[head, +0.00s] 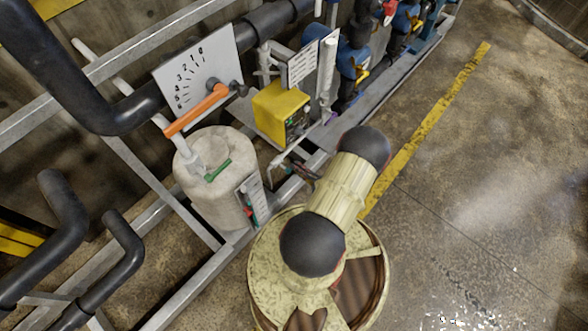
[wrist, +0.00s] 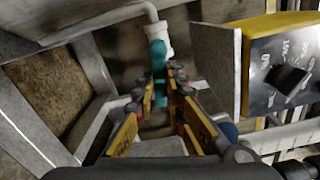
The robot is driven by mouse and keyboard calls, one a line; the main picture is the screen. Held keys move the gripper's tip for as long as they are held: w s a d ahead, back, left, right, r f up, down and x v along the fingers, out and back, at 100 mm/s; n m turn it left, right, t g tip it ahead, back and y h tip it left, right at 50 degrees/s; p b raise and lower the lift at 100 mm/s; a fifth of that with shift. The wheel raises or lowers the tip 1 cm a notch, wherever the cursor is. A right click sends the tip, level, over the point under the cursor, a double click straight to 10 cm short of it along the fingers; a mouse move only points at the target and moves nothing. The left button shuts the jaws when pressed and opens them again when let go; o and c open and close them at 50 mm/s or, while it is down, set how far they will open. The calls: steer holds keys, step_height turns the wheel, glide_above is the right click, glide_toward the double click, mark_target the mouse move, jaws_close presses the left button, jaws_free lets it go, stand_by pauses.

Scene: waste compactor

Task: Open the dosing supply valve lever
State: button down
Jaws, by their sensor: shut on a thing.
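A teal lever (wrist: 158,58), apparently the dosing supply valve lever, sits on a white pipe fitting (wrist: 160,32) at the top middle of the wrist view. My gripper (wrist: 162,88) has its yellow and dark fingers on either side of the lever and is shut on it. The lever's lower part runs down between the fingers. In the head view my gripper (head: 288,168) is small, beside the yellow dosing box, partly hidden by my arm. I cannot make out the teal lever there.
The yellow box (head: 281,108) with a dial (wrist: 289,78) stands close to the right of my fingers. A pale tank (head: 206,178) with a green handle (head: 218,171) and an orange lever (head: 197,109) on a scale plate are to the left. Grey frame rails surround the fingers. Open floor lies right.

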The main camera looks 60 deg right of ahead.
steer(key=shift+r+n, duration=0.35)
steer(key=shift+n, duration=0.85)
steer(key=c, duration=1.8)
jaws_free()
steer(key=shift+s, duration=0.1)
steer(key=v, duration=1.1)
steer(key=shift+s, duration=0.4)
